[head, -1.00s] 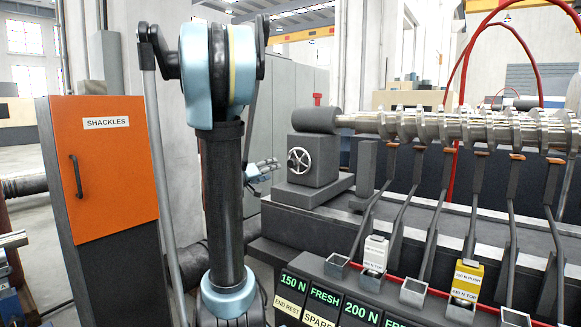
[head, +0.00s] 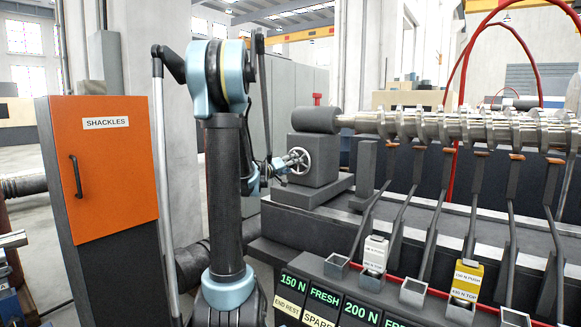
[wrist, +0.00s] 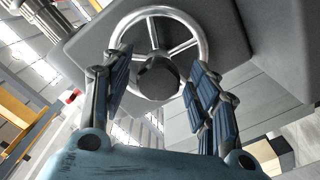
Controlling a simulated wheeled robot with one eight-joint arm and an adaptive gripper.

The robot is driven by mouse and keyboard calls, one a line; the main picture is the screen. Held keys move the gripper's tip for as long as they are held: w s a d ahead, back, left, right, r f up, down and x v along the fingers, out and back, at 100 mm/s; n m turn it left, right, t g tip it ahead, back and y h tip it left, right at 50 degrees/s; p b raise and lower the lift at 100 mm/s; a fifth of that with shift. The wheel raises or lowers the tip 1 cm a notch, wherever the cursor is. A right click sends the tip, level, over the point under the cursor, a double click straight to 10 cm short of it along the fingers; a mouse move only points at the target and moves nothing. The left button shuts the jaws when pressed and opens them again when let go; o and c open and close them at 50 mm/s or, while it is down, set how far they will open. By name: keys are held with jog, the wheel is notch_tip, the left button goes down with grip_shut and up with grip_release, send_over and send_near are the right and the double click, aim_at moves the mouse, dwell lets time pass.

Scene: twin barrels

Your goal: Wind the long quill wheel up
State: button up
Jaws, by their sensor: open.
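The quill wheel is a silver spoked handwheel (head: 298,160) on the left face of the dark grey tailstock block (head: 318,153). In the wrist view the wheel's rim (wrist: 203,28) and dark hub (wrist: 158,77) fill the upper middle. My gripper (head: 270,170) is at the wheel's left side in the head view, partly hidden by my arm. In the wrist view my gripper (wrist: 160,82) is open, its two ribbed fingers on either side of the lower rim and hub. Whether a finger touches the rim I cannot tell.
A long crankshaft (head: 470,125) lies right of the tailstock, with several slanted rods below it. An orange SHACKLES cabinet (head: 105,165) stands at the left. A labelled panel (head: 325,300) and small weight boxes sit in front of the bed (head: 420,215).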

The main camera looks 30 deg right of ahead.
jog(key=shift+w+d, duration=0.1)
jog(key=shift+d, duration=0.35)
jog(key=c, duration=1.1)
jog(key=shift+a+n, duration=0.1)
jog(key=shift+n, duration=0.5)
jog(key=shift+w, duration=0.1)
jog(key=o, duration=1.1)
